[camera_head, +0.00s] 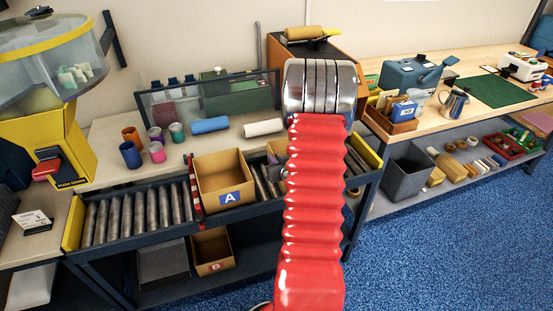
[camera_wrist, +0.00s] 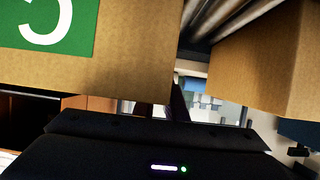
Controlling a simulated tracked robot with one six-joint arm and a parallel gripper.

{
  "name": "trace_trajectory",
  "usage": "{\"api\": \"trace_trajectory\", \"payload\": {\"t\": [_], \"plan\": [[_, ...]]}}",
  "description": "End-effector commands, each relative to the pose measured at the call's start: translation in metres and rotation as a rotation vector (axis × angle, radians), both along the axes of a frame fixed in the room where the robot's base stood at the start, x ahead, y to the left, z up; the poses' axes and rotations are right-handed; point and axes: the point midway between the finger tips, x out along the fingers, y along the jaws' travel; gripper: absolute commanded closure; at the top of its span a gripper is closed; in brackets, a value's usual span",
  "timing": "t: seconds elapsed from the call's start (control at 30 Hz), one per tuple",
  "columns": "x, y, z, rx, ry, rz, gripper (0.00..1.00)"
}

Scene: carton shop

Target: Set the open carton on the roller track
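A carton with a red B label (camera_head: 212,252) is on the shelf below. In the wrist view, a carton with a green label and a white character (camera_wrist: 130,65) fills the upper left, close to my gripper (camera_wrist: 165,108). A second carton (camera_wrist: 262,65) is at the right. The fingers are dark and mostly hidden; their opening is unclear. My arm hides the gripper in the head view.
Behind the track are cups (camera_head: 130,154), a blue roll (camera_head: 209,125) and a white roll (camera_head: 263,128). A yellow dispenser (camera_head: 60,150) stands at left. A grey bin (camera_head: 408,172) is at right. Blue floor is clear in front.

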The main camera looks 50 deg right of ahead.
Motion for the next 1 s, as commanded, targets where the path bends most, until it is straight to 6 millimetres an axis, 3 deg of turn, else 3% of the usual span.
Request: {"api": "trace_trajectory", "payload": {"t": [0.13,0.57,1.0], "plan": [[0.0,0.0,0.0,0.0,0.0,-0.001,0.78],[-0.007,0.002,0.005,-0.001,-0.001,-0.003,0.78],[-0.058,0.031,0.03,-0.001,-0.001,-0.005,0.78]]}}
